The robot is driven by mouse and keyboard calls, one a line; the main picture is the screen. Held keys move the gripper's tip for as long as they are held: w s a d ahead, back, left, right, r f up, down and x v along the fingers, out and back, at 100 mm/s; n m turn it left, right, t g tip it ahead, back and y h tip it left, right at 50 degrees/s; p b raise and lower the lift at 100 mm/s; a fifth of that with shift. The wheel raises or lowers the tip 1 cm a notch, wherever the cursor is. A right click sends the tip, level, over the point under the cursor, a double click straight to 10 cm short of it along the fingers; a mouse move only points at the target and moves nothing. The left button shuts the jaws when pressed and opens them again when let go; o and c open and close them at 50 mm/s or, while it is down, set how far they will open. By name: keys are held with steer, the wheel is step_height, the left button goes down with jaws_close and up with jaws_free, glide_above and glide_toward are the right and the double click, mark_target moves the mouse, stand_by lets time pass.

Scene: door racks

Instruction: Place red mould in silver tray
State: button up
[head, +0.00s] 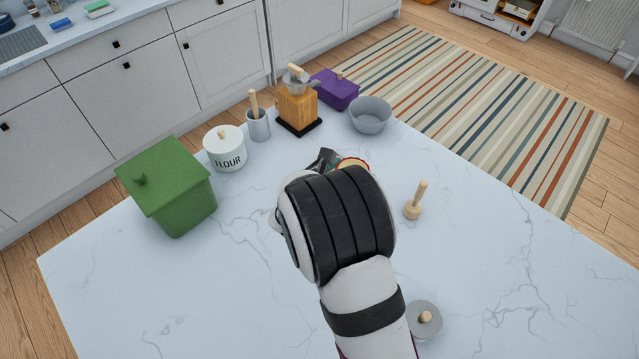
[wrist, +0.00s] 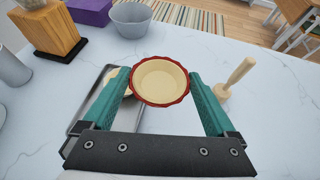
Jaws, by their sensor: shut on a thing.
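The red mould (wrist: 161,82) has a fluted red rim and a cream inside, and it is held upright between the teal fingers of my gripper (wrist: 164,86). In the head view only a bit of the red mould (head: 353,163) shows past my arm. The silver tray (wrist: 131,118) lies on the counter below and left of the mould in the wrist view, partly hidden by the left finger and the mould. A cream-coloured item (wrist: 124,84) shows near the tray's far end, mostly covered. The tray is hidden behind my arm in the head view.
A wooden-handled tool (head: 415,201) stands right of my gripper, and a grey lid (head: 425,319) lies nearer. Behind are a grey bowl (head: 370,115), a wooden grinder (head: 297,104), a purple box (head: 336,90), a flour jar (head: 225,149) and a green bin (head: 168,187).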

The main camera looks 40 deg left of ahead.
steer(key=s+a+f, duration=0.1)
steer(key=a, duration=0.1)
steer(key=s+a+f, duration=0.1)
steer(key=a+f, duration=0.1)
steer(key=a, duration=0.1)
steer(key=s+a+f, duration=0.2)
steer(key=a, duration=0.1)
steer(key=shift+f, duration=0.25)
steer(key=shift+s+a+f, duration=0.1)
steer(key=shift+a+f, duration=0.05)
steer(key=shift+f, duration=0.95)
steer(key=shift+a+f, duration=0.15)
steer(key=shift+f, duration=0.9)
steer(key=shift+f, duration=0.1)
steer(key=o, duration=1.2)
steer(key=shift+o, duration=0.2)
steer(key=v, duration=1.2)
